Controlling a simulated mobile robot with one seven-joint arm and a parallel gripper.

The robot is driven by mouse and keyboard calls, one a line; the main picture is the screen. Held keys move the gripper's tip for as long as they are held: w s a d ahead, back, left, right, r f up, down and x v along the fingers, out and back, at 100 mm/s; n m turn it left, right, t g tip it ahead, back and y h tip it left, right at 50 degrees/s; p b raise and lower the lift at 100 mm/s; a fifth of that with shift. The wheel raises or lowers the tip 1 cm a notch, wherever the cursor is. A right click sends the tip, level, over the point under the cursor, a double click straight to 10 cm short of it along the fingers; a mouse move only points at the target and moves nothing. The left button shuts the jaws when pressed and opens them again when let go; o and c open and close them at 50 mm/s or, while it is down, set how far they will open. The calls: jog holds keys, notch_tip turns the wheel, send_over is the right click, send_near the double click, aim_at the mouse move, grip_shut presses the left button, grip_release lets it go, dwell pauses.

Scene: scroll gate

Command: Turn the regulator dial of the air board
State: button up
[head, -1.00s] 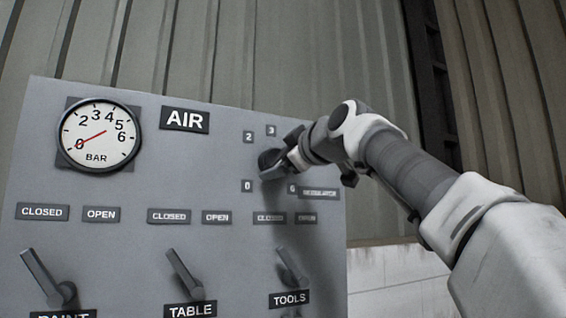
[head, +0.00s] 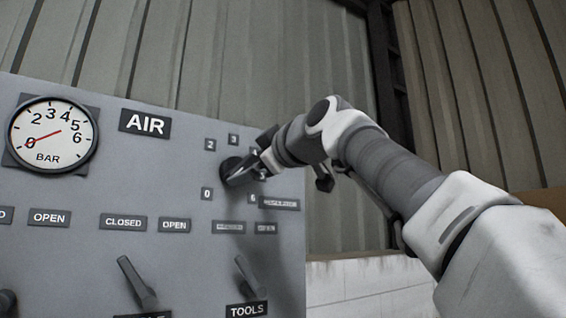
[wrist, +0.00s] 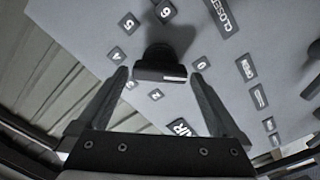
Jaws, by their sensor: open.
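The air board (head: 60,190) is a grey panel on the left of the head view. Its dark regulator dial (head: 231,170) is partly covered by my gripper (head: 256,167). In the wrist view the dial (wrist: 160,64) is a black knob with a bar grip. A white mark on the bar lies toward the 0 label (wrist: 201,64). My gripper (wrist: 158,76) is open, with one finger on each side of the bar and a visible gap on both sides. Contact does not show. The gauge (head: 52,136) needle points at 0.
Lever valves stand below the dial, among them the TOOLS lever (head: 250,277) and another lever (head: 137,282) to its left. Small labels surround the dial. A corrugated wall (head: 300,60) is behind the board.

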jog(key=b+v, duration=0.4)
jog(key=v, duration=0.9)
jog(key=s+d+f+m+g+h, duration=0.15)
jog(key=d+f+m+h, duration=0.3)
jog(key=f, duration=0.95)
jog(key=d+f+m+g+h, duration=0.25)
jog(key=f+m, duration=0.35)
jog(key=f, duration=0.8)
jog(key=s+d+f+m+g+h, duration=0.1)
jog(key=s+f, duration=0.3)
jog(key=f, duration=0.6)
jog(key=s+d+f+m+g+h, duration=0.1)
jog(key=s+d+f+m+g, duration=0.1)
jog(key=f, duration=0.7)
jog(key=s+d+f+m+g+h, duration=0.1)
jog(key=s+d+f+m, duration=0.2)
jog(key=s+d+f, duration=0.2)
jog(key=s+f, duration=0.3)
jog(key=f, duration=0.2)
jog(key=shift+s+d+f+g+h, duration=0.2)
jog(key=shift+f+g+h, duration=0.1)
jog(key=shift+g+h, duration=0.1)
